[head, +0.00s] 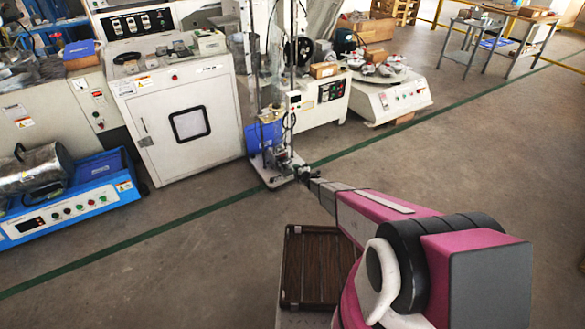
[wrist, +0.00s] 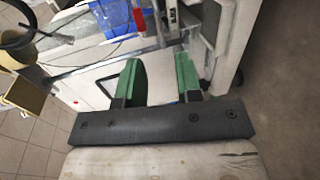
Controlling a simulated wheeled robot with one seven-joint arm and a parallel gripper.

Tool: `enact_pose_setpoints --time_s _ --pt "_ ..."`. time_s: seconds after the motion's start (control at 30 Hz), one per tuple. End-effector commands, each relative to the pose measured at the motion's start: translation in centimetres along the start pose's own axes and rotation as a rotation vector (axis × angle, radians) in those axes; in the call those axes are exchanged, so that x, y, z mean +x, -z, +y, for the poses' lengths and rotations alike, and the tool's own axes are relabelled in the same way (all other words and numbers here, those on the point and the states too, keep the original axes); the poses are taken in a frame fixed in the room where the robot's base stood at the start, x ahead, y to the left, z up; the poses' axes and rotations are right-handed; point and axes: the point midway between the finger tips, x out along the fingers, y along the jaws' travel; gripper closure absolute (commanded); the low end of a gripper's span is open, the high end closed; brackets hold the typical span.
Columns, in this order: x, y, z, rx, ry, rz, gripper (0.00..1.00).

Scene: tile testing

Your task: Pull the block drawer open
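My gripper (head: 302,173) is at the far end of my pink arm in the head view, small and dark against the base of a tall metal test stand. In the wrist view my gripper (wrist: 158,78) shows two green fingers spread apart, with nothing between them. A dark brown slatted tray or box (head: 318,265) is at the bottom centre of the head view, left of my arm and partly hidden by it. My gripper is beyond and apart from it. I cannot tell whether it belongs to the block drawer; no drawer front or handle is clearly visible.
A white machine cabinet (head: 185,135) and a blue-based machine (head: 75,210) stand at left. The test stand (head: 275,175) is at the centre, with a low white machine (head: 392,98) beyond it. Open floor (head: 490,150) lies to the right. A green line crosses the floor.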

Motion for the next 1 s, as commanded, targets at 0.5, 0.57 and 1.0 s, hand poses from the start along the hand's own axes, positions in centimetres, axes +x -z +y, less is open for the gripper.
enact_pose_setpoints --time_s 0.5,0.57,1.0 --pt "6.8 -0.1 -0.1 0.003 0.000 -0.001 0.68" --pt "7.9 -0.1 -0.1 0.003 0.000 -0.001 0.68" --pt "10.6 0.0 0.1 0.003 0.001 -0.002 0.68"
